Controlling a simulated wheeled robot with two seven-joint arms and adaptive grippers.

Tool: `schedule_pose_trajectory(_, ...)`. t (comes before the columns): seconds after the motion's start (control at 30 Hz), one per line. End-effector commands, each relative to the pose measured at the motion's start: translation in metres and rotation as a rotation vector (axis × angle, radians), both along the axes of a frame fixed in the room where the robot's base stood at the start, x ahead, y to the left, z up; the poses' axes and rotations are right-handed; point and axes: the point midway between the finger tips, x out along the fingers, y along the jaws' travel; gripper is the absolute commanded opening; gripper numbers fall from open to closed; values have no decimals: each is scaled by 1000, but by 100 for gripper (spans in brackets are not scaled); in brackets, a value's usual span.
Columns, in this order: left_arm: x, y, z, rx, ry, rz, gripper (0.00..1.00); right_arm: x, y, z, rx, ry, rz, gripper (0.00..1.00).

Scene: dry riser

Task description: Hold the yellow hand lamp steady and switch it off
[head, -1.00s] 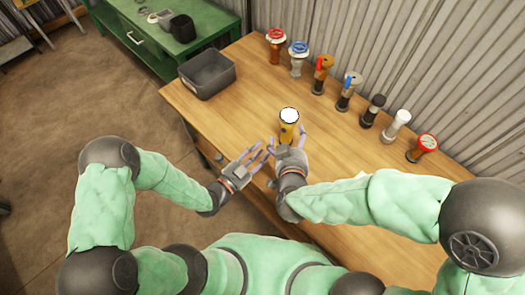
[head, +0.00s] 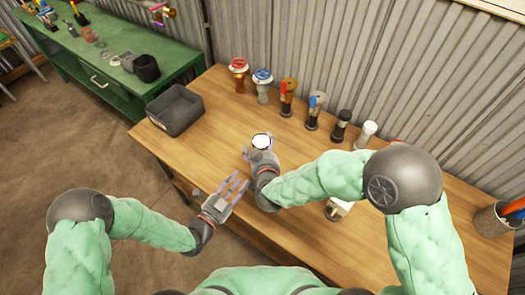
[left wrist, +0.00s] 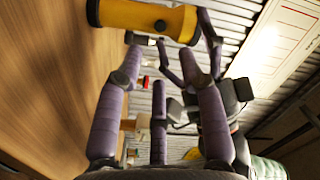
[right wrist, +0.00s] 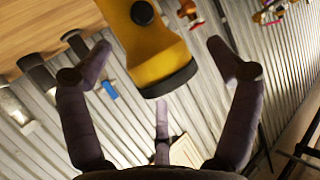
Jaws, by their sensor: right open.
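The yellow hand lamp (head: 262,141) stands upright on the wooden table, its round top glowing white. In the left wrist view, its yellow body (left wrist: 140,16) shows a small dark round button (left wrist: 160,26). In the right wrist view, the lamp (right wrist: 150,48) has a similar dark button (right wrist: 142,12). My right gripper (head: 261,152) is open with its fingers around the lamp; gaps show beside it in the right wrist view. My left gripper (head: 235,184) is open and empty, fingers spread, apart from the lamp on its lower left near the table's front edge.
A grey bin (head: 160,119) sits at the table's left end. A small white thing (head: 338,208) is partly hidden by my right arm.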

Motion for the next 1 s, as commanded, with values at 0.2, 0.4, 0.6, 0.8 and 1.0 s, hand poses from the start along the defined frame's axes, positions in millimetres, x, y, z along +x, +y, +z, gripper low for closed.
schedule_pose_trajectory(0.2,0,0,0,0,0,0,39,0,0,0,0,0,0,90)
schedule_pose_trajectory(0.4,0,0,0,0,0,0,39,0,0,0,0,0,0,39)
schedule_pose_trajectory(0.6,0,0,0,0,0,0,39,0,0,0,0,-1,0,10)
schedule_pose_trajectory(0.8,0,0,0,0,0,0,0,1,0,1,1,-2,0,9)
schedule_pose_trajectory(1.0,0,0,0,0,0,0,0,1,0,1,1,-2,0,9)
